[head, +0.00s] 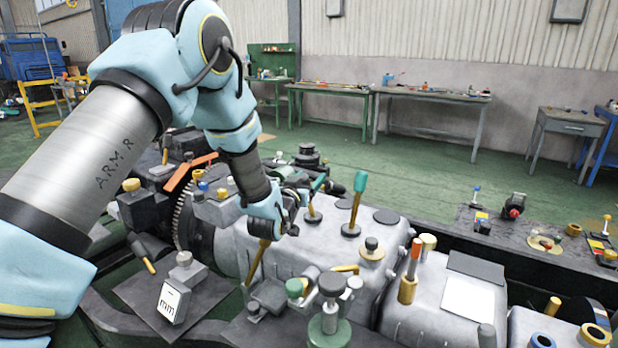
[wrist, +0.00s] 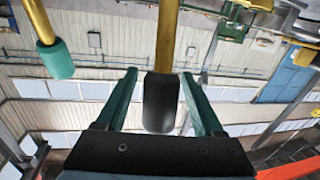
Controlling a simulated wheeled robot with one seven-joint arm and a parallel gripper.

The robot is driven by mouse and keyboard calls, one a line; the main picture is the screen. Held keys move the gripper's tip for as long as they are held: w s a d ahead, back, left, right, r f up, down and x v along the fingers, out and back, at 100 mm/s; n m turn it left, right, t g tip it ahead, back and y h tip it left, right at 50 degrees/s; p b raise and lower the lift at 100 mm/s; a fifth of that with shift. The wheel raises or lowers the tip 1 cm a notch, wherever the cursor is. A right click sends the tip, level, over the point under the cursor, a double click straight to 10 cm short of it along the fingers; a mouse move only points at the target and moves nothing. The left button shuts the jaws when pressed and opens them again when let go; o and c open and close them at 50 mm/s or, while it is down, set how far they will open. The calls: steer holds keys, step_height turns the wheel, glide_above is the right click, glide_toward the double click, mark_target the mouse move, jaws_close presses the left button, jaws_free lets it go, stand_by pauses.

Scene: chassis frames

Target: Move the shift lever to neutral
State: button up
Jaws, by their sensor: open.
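In the wrist view, a brass lever with a black knob (wrist: 160,102) stands between the two green fingers of my gripper (wrist: 158,76). The gripper is open, with a visible gap on each side of the knob. In the head view my gripper (head: 277,224) is above the grey gearbox housing, at the top of a tilted brass lever (head: 256,264). That lever's knob is largely hidden by the gripper there. Nothing marks neutral that I can read.
A second lever with a teal handle (wrist: 57,60) is left in the wrist view; a teal-handled lever (head: 357,190) stands right of my gripper in the head view. An orange-handled lever (head: 413,258) and a green-based knob (head: 330,318) are nearby. Workbenches (head: 432,95) stand far back.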

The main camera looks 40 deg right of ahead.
steer(key=shift+c, duration=0.3)
jaws_close()
stand_by(1.1)
